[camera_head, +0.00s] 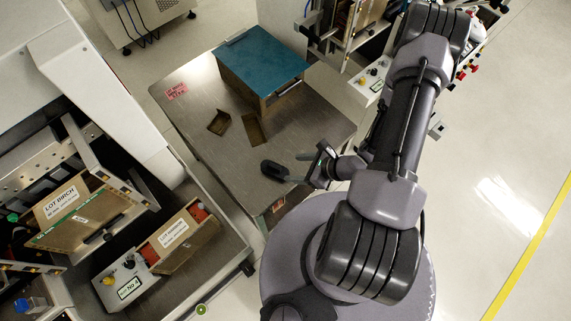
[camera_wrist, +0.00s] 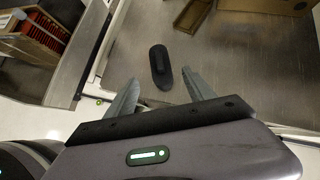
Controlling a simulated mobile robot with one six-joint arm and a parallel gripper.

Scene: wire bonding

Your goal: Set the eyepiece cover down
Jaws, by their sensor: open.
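The eyepiece cover, a small black oblong piece (camera_head: 274,170), lies on the metal table near its front edge. In the wrist view the cover (camera_wrist: 160,67) lies flat on the table, just beyond and between the fingertips. My gripper (camera_head: 300,168) is at the right of the cover in the head view, with its fingers pointing at it. In the wrist view my gripper (camera_wrist: 160,84) has its two grey fingers spread wide, with nothing held between them. The cover appears apart from both fingers.
Machines with lot-labelled magazines (camera_head: 75,210) stand at the left. Another machine stands at the back right. Open floor lies at the right.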

